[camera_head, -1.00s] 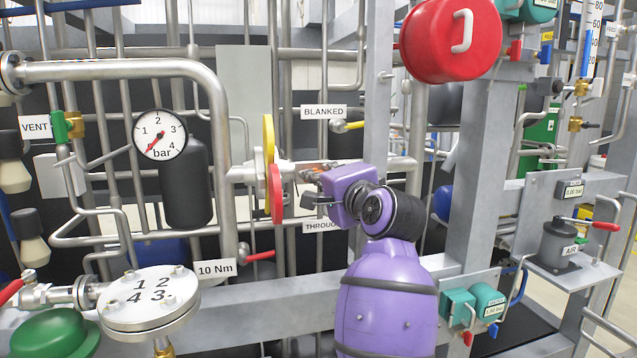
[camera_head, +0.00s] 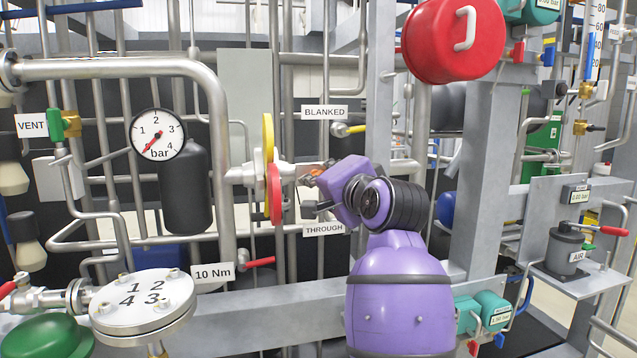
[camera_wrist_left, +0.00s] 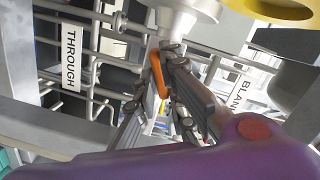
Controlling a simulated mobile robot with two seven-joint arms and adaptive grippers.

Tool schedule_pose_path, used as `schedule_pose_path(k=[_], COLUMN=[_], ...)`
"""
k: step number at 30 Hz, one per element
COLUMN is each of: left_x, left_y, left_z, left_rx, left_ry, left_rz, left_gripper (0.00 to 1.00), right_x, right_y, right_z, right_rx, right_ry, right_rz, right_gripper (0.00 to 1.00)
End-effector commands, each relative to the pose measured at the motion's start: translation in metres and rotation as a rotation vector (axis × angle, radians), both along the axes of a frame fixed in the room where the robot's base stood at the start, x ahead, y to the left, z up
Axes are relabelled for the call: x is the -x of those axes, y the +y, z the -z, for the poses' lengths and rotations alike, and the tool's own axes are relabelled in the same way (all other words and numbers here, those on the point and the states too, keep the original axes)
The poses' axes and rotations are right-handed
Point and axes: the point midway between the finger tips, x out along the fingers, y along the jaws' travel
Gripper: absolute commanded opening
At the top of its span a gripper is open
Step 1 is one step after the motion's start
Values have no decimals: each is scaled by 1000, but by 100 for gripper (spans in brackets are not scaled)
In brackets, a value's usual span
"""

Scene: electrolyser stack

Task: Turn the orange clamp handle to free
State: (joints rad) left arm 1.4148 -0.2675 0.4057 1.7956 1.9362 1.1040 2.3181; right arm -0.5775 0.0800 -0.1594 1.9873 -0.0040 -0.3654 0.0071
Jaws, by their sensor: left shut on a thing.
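The orange clamp handle (camera_wrist_left: 158,75) shows in the left wrist view between the fingers of my left gripper (camera_wrist_left: 166,82), below a pale metal pipe fitting. My left gripper is shut on it. In the head view only a small orange part of the handle (camera_head: 317,171) shows; the purple gripper body hides much of the rest. There my left gripper (camera_head: 311,190) sits right of the red disc, between the BLANKED and THROUGH labels, with its body tilted. My right gripper is not in view.
A red disc (camera_head: 274,194) and a yellow disc (camera_head: 267,138) stand close left of the gripper. The BLANKED label (camera_head: 324,112) is above, the THROUGH label (camera_head: 323,229) below. A grey upright post (camera_head: 377,90) stands close behind my wrist. Pipes crowd the left.

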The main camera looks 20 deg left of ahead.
Motion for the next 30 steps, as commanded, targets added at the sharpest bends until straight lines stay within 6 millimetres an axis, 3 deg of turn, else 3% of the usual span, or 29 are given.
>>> schedule_pose_path(k=[13, 30], left_x=[0, 0], left_y=[1, 0], left_z=[2, 2], left_rx=[232, 325], left_ry=[-154, -216], left_rz=[0, 0], left_gripper=[0, 0], right_x=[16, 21], right_y=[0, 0], right_z=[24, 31], right_rx=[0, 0], right_ry=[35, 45], right_rz=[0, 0], right_gripper=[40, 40])
